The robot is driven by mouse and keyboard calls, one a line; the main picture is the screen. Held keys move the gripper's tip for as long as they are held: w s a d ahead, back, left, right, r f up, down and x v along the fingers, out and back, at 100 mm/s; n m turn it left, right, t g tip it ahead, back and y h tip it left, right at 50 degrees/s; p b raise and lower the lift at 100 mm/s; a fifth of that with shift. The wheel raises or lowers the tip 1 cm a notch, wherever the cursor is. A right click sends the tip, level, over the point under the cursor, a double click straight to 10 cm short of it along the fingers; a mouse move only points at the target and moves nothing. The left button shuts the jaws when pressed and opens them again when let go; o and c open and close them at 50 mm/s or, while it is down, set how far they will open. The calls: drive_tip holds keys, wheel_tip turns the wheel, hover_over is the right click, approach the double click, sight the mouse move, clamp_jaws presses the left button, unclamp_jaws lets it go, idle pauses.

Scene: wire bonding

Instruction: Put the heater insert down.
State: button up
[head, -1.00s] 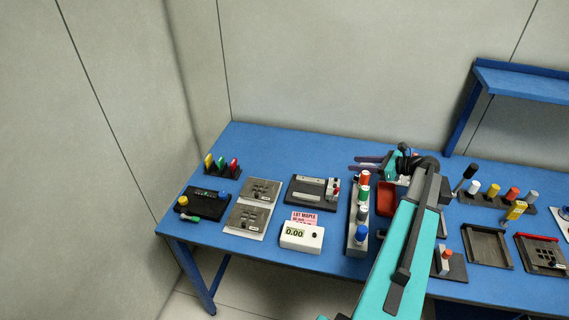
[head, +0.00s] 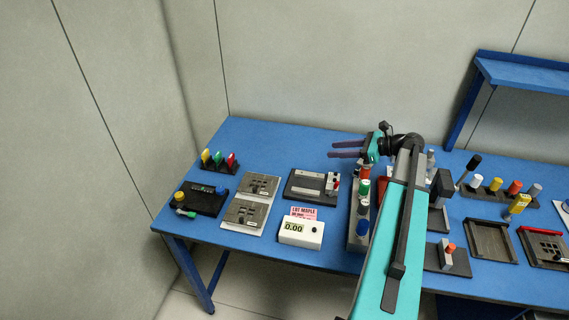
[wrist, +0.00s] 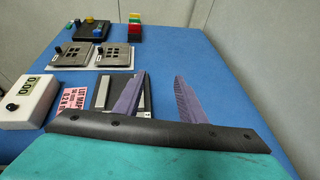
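My gripper (head: 333,149) is open over the back of the blue table, its purple fingers pointing left in the head view. In the wrist view the gripper (wrist: 162,82) shows its two fingers apart with nothing between them. Two grey metal plates with slots and a small knob, which may be heater inserts, lie on pale bases at the left: a rear plate (head: 263,186) and a front plate (head: 246,213). Both also show in the wrist view, as a left plate (wrist: 72,55) and a right plate (wrist: 114,55). A similar slotted plate (head: 546,247) sits in a dark frame at far right.
A dark fixture (head: 313,185) lies below the fingers, with a white 0.00 display (head: 301,232) in front. A rack of coloured knobs (head: 361,215) stands beside my arm. An empty dark frame (head: 490,241) is at right. The table's back left is clear.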

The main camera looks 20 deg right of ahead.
drive_tip(key=w+a+n+g+y+b, duration=0.1)
drive_tip(key=w+a+n+g+b, duration=0.1)
drive_tip(key=a, duration=1.7)
drive_tip(key=shift+w+a+f+b, duration=0.45)
drive_tip(key=shift+w+b, duration=0.25)
drive_tip(key=shift+w, duration=0.1)
